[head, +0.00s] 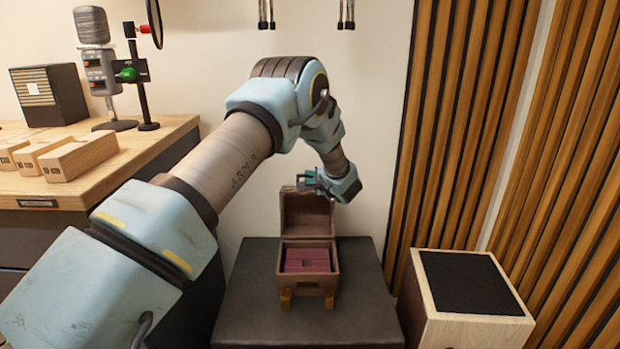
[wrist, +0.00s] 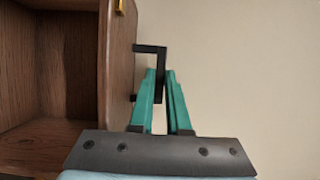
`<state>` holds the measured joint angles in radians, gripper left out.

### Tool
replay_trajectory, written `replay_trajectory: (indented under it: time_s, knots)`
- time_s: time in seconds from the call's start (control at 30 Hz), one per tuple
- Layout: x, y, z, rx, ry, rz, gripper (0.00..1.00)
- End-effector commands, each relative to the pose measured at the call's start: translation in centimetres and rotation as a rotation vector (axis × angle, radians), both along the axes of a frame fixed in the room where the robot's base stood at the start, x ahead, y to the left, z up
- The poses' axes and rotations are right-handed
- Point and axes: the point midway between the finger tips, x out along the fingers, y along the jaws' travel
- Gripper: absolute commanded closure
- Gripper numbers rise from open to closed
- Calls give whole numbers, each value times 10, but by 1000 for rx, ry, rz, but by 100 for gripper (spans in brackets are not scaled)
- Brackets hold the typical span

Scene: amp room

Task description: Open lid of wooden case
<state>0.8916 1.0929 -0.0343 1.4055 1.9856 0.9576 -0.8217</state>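Several dark red blocks (head: 306,262) lie inside. My gripper (head: 316,184) is at the top of the raised lid. In the wrist view, the lid's brown wood (wrist: 120,70) fills the left, with its hollow inside visible. A black bracket-shaped handle (wrist: 150,49) sticks out from its outer face. The teal fingers (wrist: 161,72) are close together, one on each side of the handle's bar.
The dark table top (head: 245,290) is clear around the case. A pale wooden box with a black top (head: 465,283) stands at the right, by slatted wall panels (head: 455,120). A wooden desk (head: 150,150) with a microphone (head: 95,50) is at the left.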

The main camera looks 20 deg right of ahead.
Motion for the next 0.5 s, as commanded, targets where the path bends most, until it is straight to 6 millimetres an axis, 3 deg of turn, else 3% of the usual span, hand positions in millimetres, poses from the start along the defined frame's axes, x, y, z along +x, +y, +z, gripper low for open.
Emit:
replay_trajectory:
  time_s: [0.1,0.5]
  knots:
    - [0,0,0,0,0,0,100]
    - [0,0,0,0,1,0,100]
